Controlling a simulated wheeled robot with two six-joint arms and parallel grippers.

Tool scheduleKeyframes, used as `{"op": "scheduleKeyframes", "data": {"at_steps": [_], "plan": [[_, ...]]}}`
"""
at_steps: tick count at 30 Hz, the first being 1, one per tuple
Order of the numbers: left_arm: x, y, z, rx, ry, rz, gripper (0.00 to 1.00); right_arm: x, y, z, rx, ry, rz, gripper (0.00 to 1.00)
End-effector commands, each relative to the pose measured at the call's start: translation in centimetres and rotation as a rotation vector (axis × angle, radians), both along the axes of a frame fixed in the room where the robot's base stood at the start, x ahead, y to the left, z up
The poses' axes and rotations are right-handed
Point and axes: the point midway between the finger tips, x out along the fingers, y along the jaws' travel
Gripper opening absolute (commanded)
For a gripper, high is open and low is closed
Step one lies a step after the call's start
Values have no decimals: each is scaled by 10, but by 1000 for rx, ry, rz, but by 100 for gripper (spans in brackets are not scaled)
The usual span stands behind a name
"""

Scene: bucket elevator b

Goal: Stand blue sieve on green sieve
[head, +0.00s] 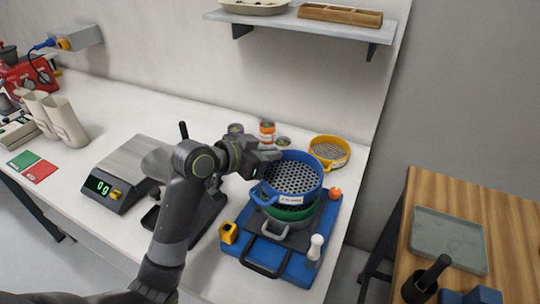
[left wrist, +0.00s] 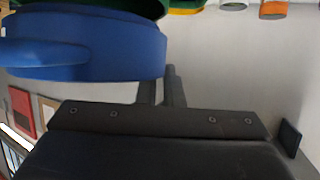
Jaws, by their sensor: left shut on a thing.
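The blue sieve (head: 292,176), with a perforated bottom and a white label, is right above the green sieve (head: 290,213). It looks slightly tilted, and I cannot tell whether it rests fully on the green rim. My left gripper (head: 268,156) is shut on the blue sieve at its back left edge. The left wrist view shows the blue wall (left wrist: 90,50) close up, with a bit of green (left wrist: 185,11) beyond it. The green sieve is mostly hidden under the blue one, above a grey pan with a handle (head: 275,230). My right gripper is not in view.
The stack stands on a blue base (head: 297,268) with a yellow piece (head: 228,233), a white knob (head: 315,247) and an orange ball (head: 335,193). A yellow sieve (head: 344,158) and several tins (head: 267,131) are behind. A scale (head: 118,188) stands left.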

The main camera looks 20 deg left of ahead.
Motion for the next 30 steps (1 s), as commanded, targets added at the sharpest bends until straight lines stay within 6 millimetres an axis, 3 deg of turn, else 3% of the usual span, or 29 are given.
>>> {"op": "scheduleKeyframes", "data": {"at_steps": [22, 23, 27, 30], "plan": [[0, 0, -22, -1, 1, 0, 0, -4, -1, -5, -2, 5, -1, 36], [0, 0, -21, 0, 0, 1, 11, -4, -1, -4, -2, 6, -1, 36], [0, 0, -20, 0, 0, 0, 29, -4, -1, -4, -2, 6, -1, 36], [0, 0, -20, 0, 0, 1, 29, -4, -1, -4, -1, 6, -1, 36]]}}
